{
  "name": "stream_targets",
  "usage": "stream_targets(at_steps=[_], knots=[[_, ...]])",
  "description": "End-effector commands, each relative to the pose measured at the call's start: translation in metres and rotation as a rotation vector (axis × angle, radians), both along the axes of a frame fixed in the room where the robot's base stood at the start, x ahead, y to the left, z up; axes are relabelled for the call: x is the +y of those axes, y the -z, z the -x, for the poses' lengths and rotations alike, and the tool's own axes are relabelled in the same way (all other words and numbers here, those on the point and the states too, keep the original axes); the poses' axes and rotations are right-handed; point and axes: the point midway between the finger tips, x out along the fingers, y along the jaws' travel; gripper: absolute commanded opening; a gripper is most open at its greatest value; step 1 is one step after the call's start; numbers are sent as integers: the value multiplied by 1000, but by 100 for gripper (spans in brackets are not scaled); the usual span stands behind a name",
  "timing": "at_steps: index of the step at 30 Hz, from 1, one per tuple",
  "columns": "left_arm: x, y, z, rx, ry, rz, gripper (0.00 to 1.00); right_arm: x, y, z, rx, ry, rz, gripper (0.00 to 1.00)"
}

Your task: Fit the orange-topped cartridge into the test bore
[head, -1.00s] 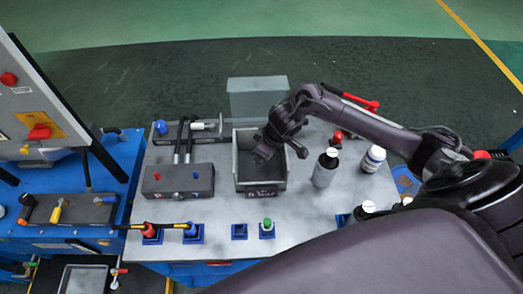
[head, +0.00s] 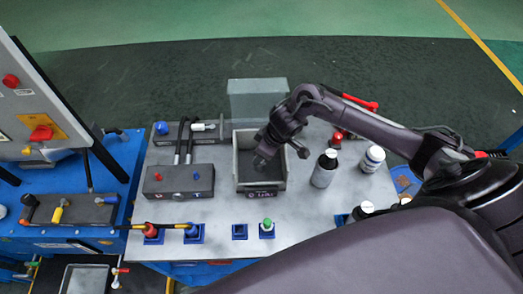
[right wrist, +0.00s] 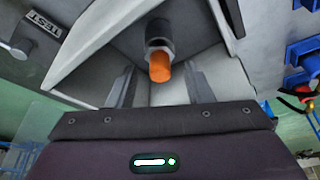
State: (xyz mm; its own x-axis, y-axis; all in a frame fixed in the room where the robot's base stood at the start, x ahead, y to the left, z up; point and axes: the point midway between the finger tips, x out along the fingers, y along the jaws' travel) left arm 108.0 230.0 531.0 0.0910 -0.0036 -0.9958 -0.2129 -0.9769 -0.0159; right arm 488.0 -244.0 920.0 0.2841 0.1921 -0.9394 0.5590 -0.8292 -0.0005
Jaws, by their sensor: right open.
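The orange-topped cartridge (right wrist: 160,65) stands in the grey open tray (head: 240,178); its dark, grey-collared body shows in the right wrist view. My right gripper (head: 260,160) reaches down into the tray in the head view. In the right wrist view its two fingers (right wrist: 160,88) are open, one on each side of the cartridge's orange top, with gaps visible. In the head view the gripper hides the cartridge. A TEST label (right wrist: 42,28) lies beside a silver fitting (right wrist: 18,48); this seems to be the fitting (head: 204,127) at the back block. The bore's mouth cannot be made out. My left gripper is not in view.
A dark block (head: 178,181) with red and blue buttons stands left of the tray. Blue sockets line the front, one (head: 239,231) empty. A grey box (head: 257,98) stands behind.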

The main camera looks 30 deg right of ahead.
Motion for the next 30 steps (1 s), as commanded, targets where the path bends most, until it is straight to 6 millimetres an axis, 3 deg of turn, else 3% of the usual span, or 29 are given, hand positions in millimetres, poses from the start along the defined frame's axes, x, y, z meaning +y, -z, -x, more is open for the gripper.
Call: stream_targets(at_steps=[1,15,26,30], knots=[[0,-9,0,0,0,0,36,-1,-8,1,1,0,1,46],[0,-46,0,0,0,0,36,-7,-38,11,1,0,1,46],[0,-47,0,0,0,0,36,-8,-38,12,0,0,0,46],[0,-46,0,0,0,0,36,-10,-47,14,-2,-1,0,46]])
